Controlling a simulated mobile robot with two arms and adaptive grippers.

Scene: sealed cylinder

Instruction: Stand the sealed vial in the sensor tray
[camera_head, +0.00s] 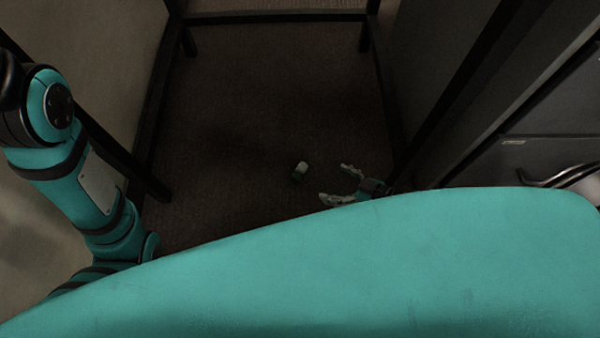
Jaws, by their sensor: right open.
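A small vial (300,171), pale at one end and green at the other, is on the dark floor near the middle of the camera_head view. It looks tilted or lying; I cannot tell which. My right gripper (338,184) is open and empty, just to the right of the vial, with its fingers pointing left toward it. A gap shows between the fingertips and the vial. My left arm is at the left edge, but its gripper is out of view. I see no sensor tray.
A dark frame with legs (270,17) surrounds the carpeted floor (235,110) at the back and sides. A dark cabinet with a metal handle (560,177) stands at the right. My teal body covers the lower part of the view. The floor left of the vial is clear.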

